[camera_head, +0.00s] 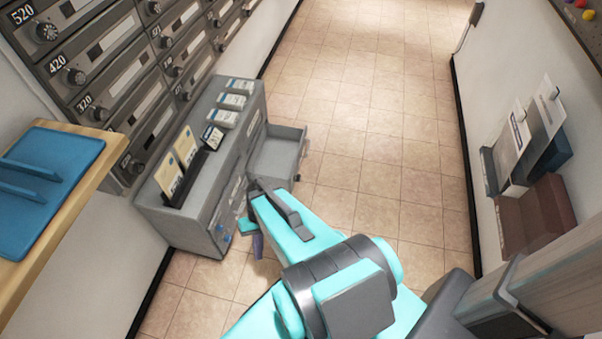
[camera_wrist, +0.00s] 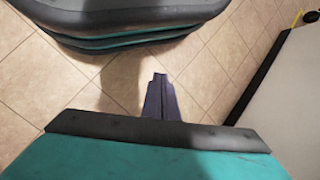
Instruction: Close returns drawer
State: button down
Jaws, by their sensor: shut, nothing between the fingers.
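A grey drawer (camera_head: 277,152) stands pulled out from the side of a low grey cabinet (camera_head: 185,215). Its inside looks empty, and no label on it can be read. My teal arm reaches in from the bottom of the head view, and part of it covers the cabinet side just below the drawer. My gripper (camera_head: 258,246) is low beside the cabinet, nearer the camera than the open drawer, and appears apart from the drawer front. In the wrist view my gripper (camera_wrist: 160,97) shows dark fingers shut together with nothing between them, over floor tiles. The drawer is not recognizable there.
Cards in a black holder (camera_head: 205,143) and several labelled stacks (camera_head: 231,102) stand on the cabinet. Mailboxes (camera_head: 120,65) line the left wall above a wooden counter (camera_head: 50,240) with a blue tray (camera_head: 45,172). Wall racks (camera_head: 535,215) hang right. The tiled floor (camera_head: 370,120) beyond is clear.

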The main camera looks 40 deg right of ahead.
jog(key=w+d+f+m+t+y+b, duration=0.2)
jog(key=w+d+f+m+t+b, duration=0.15)
jog(key=w+d+b, duration=0.6)
jog(key=w+d+f+m+t+y+b, duration=0.25)
jog(key=w+d+f+t+b, duration=0.2)
jog(key=d, duration=0.95)
jog(key=s+d+r+t+b, duration=0.1)
jog(key=s+d+t+b, duration=0.1)
jog(key=d, duration=0.7)
jog(key=s+d+r+m+t+h+b, duration=0.1)
jog(key=d+t+b, duration=0.2)
jog(key=d, duration=0.6)
jog(key=s+d+r+t+b, duration=0.1)
jog(key=s+d+t+b, duration=0.1)
jog(key=d, duration=0.7)
jog(key=shift+s+r+m+t+b, duration=0.15)
jog(key=shift+s+m+t+b, duration=0.2)
jog(key=shift+t+b, duration=0.55)
jog(key=shift+w+a+h, duration=0.1)
jog(key=shift+h, duration=0.15)
jog(key=b+x, duration=0.6)
jog(key=x, duration=0.7)
jog(key=shift+w+a+r, duration=0.2)
jog(key=shift+w+a, duration=0.05)
jog(key=shift+w, duration=0.1)
